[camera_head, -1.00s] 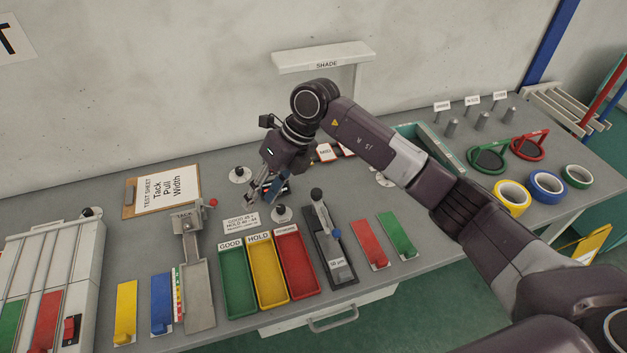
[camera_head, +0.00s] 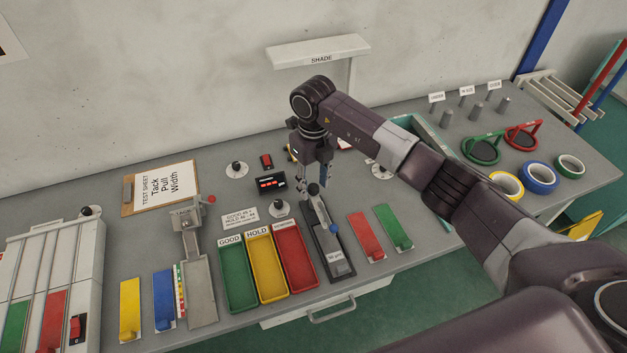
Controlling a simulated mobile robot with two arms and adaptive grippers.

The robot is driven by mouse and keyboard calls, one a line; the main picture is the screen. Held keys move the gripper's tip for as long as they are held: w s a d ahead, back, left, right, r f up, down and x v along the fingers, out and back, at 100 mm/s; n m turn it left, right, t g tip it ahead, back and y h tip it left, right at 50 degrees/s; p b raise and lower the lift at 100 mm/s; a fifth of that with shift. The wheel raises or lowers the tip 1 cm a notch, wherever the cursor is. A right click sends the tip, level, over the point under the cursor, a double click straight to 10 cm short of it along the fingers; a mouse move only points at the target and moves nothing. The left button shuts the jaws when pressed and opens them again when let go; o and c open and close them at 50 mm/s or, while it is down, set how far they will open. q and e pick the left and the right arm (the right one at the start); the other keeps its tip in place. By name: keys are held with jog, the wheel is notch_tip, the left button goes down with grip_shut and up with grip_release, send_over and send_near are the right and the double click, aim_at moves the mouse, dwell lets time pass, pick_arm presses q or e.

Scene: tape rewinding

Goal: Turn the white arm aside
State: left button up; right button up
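A white arm labelled SHADE (camera_head: 320,52) reaches out level at the back of the bench, on a white post near the wall. My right gripper (camera_head: 319,190) points down well below and in front of it, apart from it. My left gripper is out of view.
A black box with a red display (camera_head: 270,183) and a red switch (camera_head: 266,161) stand left of my gripper. Green, yellow and red trays (camera_head: 238,305) lie in front. Tape rolls (camera_head: 540,178) and upright pegs (camera_head: 476,109) are at right.

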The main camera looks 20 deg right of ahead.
jog(key=shift+f, duration=0.1)
grip_shut()
dwell(0.5)
